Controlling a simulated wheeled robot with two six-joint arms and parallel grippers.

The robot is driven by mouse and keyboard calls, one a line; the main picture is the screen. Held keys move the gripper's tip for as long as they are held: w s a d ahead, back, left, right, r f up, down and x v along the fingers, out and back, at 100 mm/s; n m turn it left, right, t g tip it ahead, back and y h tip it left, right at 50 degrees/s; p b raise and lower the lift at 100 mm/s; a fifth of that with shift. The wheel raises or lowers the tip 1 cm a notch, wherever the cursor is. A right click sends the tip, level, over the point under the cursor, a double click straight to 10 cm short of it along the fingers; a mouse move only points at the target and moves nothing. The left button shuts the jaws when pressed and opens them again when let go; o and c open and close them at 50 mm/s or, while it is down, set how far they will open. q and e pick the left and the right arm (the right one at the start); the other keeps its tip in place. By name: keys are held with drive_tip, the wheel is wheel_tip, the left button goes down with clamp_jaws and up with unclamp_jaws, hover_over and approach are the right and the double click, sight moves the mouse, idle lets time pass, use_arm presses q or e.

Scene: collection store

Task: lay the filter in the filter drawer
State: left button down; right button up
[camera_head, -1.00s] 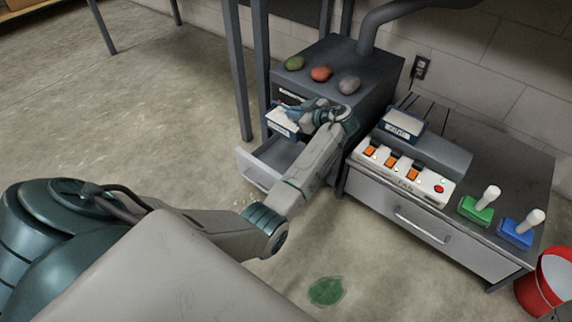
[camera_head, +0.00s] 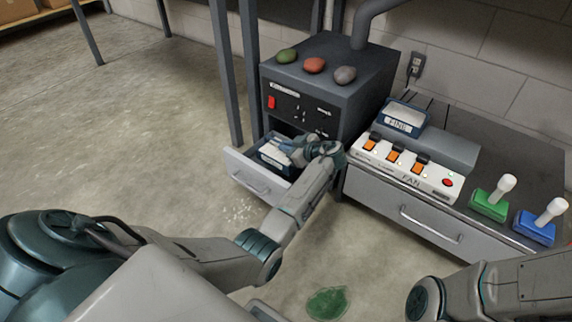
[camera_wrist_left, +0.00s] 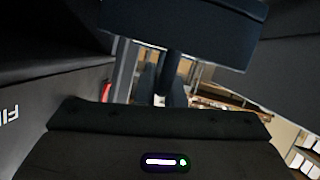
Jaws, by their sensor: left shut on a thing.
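The filter (camera_head: 273,156), a dark blue block with a pale top, is in the open filter drawer (camera_head: 250,183) of the dark cabinet or just over its floor; I cannot tell whether it touches the bottom. My left gripper (camera_head: 294,152) is shut on the filter from the right side, and the wrist hides part of it. In the left wrist view the dark body of the filter (camera_wrist_left: 190,28) fills the top, with the gripper fingers (camera_wrist_left: 161,88) below it. My right gripper is out of view; only part of the right arm shows at the lower right.
The cabinet (camera_head: 335,85) has several stones on top. A second filter marked FINE (camera_head: 403,118) stands on the bench at right, behind a white fan switch panel (camera_head: 407,167). Green (camera_head: 490,204) and blue (camera_head: 535,228) levers stand farther right. Floor left of the drawer is clear.

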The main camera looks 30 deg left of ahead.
use_arm(q)
wheel_tip(320, 180, down, 5)
drive_tip(key=b, duration=0.2)
drive_tip(key=shift+f+b, duration=0.2)
drive_tip(key=shift+b, duration=0.2)
drive_tip(key=shift+r, duration=0.15)
drive_tip(key=c, duration=1.5)
unclamp_jaws()
drive_tip(key=shift+c, duration=0.2)
drive_tip(key=p+v, duration=0.4)
drive_tip(key=v, duration=0.8)
drive_tip(key=shift+p, duration=0.4)
